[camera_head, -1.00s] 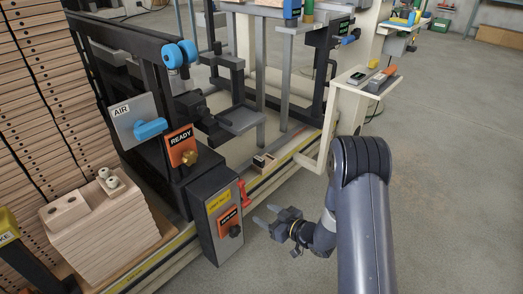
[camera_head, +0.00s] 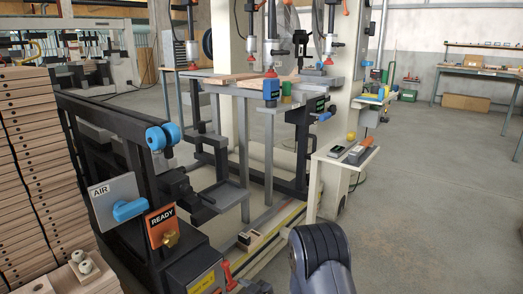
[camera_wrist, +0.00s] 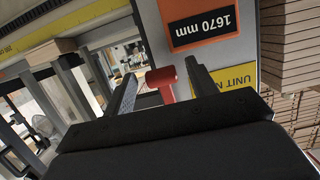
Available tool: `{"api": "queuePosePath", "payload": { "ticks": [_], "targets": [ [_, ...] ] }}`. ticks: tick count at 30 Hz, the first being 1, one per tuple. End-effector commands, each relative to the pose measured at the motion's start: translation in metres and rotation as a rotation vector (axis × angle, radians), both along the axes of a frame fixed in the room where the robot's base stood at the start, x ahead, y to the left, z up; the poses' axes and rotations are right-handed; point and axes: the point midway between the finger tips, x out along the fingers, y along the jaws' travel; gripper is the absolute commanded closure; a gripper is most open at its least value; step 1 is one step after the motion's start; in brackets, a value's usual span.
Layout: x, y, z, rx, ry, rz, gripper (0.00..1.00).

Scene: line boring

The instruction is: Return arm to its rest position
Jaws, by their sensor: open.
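My gripper (camera_wrist: 160,84) shows in the wrist view with its two dark fingers spread apart and nothing clamped between them. A red handle (camera_wrist: 166,92) appears in the gap between the fingers, beyond them; contact is not visible. A grey unit box with an orange "1670 mm" label (camera_wrist: 200,24) and a yellow plate lies just past the fingers. In the head view my arm rises at the bottom centre, and the gripper is mostly cut off by the lower edge. The red handle (camera_head: 229,276) also shows there, left of my arm.
A black frame carries an AIR panel (camera_head: 117,200) and an orange READY sign (camera_head: 161,226) at left. Stacked wooden boards (camera_head: 30,160) stand at the far left. A small shelf (camera_head: 345,157) juts out ahead. Open floor (camera_head: 425,220) lies to the right.

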Motion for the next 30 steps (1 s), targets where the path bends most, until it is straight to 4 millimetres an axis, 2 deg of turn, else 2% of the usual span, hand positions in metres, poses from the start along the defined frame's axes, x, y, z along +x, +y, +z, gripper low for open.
{"api": "queuePosePath", "payload": {
  "ticks": [5,14,15,18,26,30],
  "targets": [
    [-0.010,-0.015,0.005,0.000,0.002,-0.003,0.45],
    [-0.045,-0.059,0.020,0.000,0.002,-0.006,0.45],
    [-0.045,-0.058,0.019,0.000,-0.001,0.000,0.45],
    [-0.031,-0.037,0.011,0.001,-0.003,0.006,0.45],
    [0.000,0.002,-0.002,0.000,-0.002,0.005,0.45],
    [-0.010,-0.015,0.016,0.000,0.001,-0.004,0.45]
  ]
}}
